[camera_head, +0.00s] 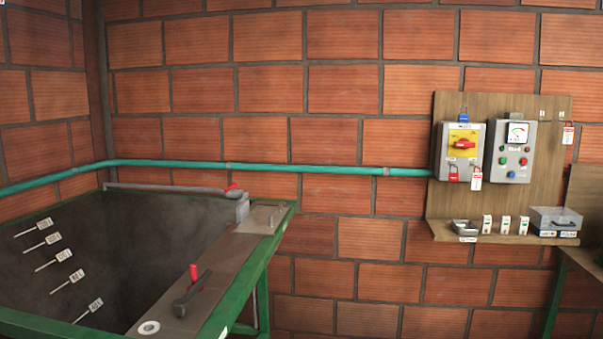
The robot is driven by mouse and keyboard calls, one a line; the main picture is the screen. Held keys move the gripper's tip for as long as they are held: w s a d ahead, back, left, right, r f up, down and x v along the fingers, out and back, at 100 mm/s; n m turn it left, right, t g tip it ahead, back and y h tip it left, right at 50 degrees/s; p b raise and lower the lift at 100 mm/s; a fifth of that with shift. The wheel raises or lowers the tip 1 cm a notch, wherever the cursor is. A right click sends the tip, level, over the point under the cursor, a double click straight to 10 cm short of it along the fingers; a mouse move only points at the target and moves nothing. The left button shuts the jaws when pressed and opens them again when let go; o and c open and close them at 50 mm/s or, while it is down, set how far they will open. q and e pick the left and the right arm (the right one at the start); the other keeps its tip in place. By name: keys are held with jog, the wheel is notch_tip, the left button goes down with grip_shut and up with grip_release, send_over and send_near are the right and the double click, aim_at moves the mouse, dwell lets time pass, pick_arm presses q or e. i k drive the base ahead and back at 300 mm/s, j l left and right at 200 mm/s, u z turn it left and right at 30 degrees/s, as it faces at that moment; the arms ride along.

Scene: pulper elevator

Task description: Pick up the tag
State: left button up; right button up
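A small white tag with a red top (568,134) hangs at the upper right of the wooden board (555,180) on the brick wall. A similar white and red tag (476,179) hangs below the box with the yellow plate and red switch (465,145). A red padlock-like piece (454,173) hangs beside that tag. I cannot tell which tag the task means. The print on both is too small to read. Neither of my grippers shows in this view.
The board's shelf holds a grey tray (465,227), several small white items (505,225) and a clear-lidded box (553,219). A grey control box (515,150) has a gauge. A green-framed tank (262,262) with red-handled levers fills the lower left.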

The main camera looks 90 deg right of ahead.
aim_at(476, 178)
jog(key=z, duration=3.8)
jog(key=i+l, duration=1.7)
jog(key=l, duration=0.25)
jog(key=i+l, duration=0.85)
jog(key=l, duration=0.1)
